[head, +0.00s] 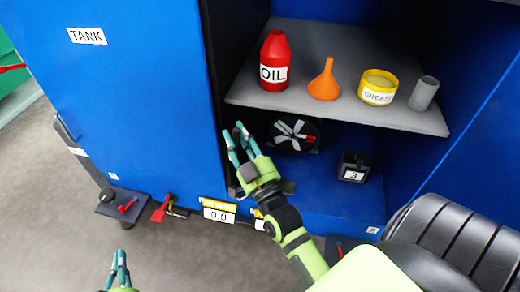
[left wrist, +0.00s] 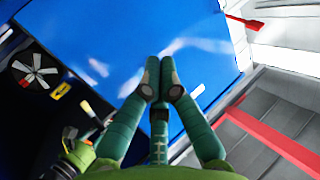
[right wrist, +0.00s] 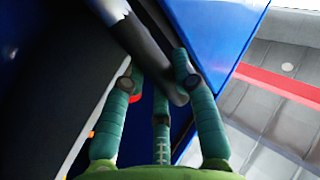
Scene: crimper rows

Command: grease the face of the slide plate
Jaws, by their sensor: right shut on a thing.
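A yellow grease tub (head: 378,87), open with pale contents, stands on the grey shelf. My right gripper (head: 238,142) is in front of the cabinet opening, left of the fan. In the right wrist view its fingers (right wrist: 160,75) are shut on a dark grey rod (right wrist: 145,45); I cannot tell what the rod belongs to. My left gripper (head: 118,262) is low at the bottom edge, its fingertips together and empty in the left wrist view (left wrist: 160,75). I cannot make out for certain which part is the slide plate.
The shelf (head: 320,45) also holds a red oil bottle (head: 275,62), an orange funnel (head: 325,82) and a grey cylinder (head: 424,93). Below are a fan (head: 294,134) and a dark block marked 3 (head: 353,167). A blue TANK panel (head: 130,90) stands left.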

